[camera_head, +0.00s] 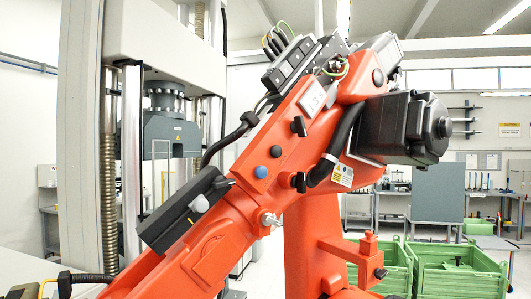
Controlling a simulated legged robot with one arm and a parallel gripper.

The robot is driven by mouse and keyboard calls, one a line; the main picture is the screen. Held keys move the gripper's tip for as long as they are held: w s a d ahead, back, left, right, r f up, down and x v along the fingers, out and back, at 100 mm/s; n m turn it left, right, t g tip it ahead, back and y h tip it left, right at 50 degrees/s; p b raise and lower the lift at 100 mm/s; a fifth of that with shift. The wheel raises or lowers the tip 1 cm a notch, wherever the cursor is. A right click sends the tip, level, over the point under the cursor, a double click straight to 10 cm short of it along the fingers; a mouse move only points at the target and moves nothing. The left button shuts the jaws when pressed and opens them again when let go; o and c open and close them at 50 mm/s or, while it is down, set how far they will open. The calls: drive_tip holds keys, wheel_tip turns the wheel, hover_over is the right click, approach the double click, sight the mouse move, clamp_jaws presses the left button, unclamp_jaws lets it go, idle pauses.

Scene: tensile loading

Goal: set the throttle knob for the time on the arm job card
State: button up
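A large orange industrial arm (283,150) fills the middle of the camera_head view. Two black knobs (298,126) stick out of its side, one above the other; the lower black knob (299,181) sits near a black hose. A blue round button (276,151) and a dark round one (261,172) are beside them. A black box (185,212) on the arm has a grey nub (199,204) and a yellow mark. I cannot tell which is the throttle knob. A small white card (313,98) with dark marks is on the upper arm; its text is unreadable. My gripper is not in view.
A testing machine with a grey column (81,130) and a dark grip head (170,134) stands at left. Green crates (455,270) are at lower right. Benches and a grey panel (437,191) stand behind. Cables run along the arm.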

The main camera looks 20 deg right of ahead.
drive_tip(key=shift+c, duration=0.2)
clamp_jaws()
idle(1.6)
